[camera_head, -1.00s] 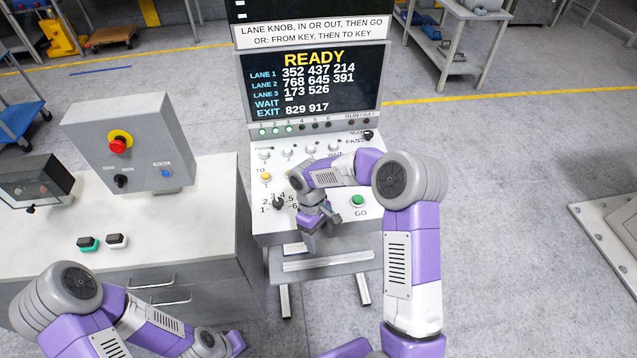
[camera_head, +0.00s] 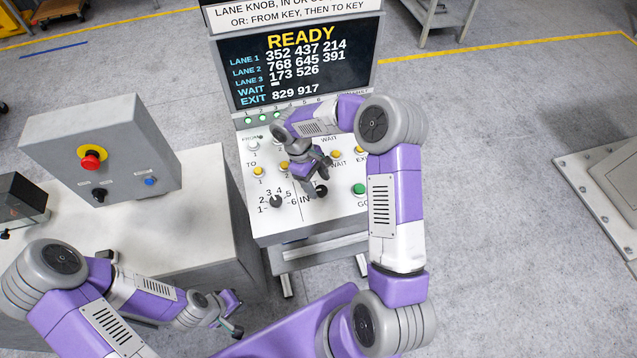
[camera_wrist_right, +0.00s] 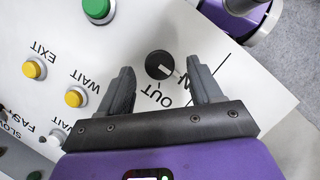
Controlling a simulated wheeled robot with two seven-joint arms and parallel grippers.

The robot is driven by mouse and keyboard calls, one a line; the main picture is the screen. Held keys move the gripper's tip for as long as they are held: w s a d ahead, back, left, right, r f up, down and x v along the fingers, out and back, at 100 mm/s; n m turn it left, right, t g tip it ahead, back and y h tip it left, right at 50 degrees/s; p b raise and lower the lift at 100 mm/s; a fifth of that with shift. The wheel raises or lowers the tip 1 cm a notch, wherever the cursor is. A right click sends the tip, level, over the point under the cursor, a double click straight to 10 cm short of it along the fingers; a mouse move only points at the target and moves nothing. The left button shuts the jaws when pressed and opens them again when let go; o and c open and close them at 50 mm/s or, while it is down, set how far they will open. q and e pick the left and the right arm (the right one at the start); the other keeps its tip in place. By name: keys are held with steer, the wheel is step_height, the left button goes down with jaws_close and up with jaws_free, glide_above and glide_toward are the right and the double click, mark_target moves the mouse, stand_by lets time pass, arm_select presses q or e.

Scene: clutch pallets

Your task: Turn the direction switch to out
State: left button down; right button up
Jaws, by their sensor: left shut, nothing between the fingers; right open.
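The direction switch is a black round knob (camera_wrist_right: 158,65) with a white pointer, low on the white sloping panel (camera_head: 338,208). It also shows in the head view (camera_head: 321,191). In the right wrist view its pointer is turned toward the partly hidden IN label, away from OUT. My right gripper (camera_wrist_right: 162,75) is open above the panel, its fingers on either side of the knob in that view. I cannot tell how far above it they are. In the head view this gripper (camera_head: 319,174) is just above the knob. My left gripper (camera_head: 236,315) is shut and empty, low beside the grey cabinet.
The numbered lane knob (camera_head: 275,201) is left of the switch; the green GO button (camera_head: 359,189) is right of it. Yellow buttons, WAIT (camera_wrist_right: 75,97) and EXIT (camera_wrist_right: 35,68), are close by. A grey box with a red stop button (camera_head: 90,158) stands at left.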

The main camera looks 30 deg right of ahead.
steer(key=shift+x, duration=1)
steer(key=shift+c, duration=0.4)
steer(key=shift+w, duration=0.1)
steer(key=c, duration=1)
steer(key=shift+o, duration=0.2)
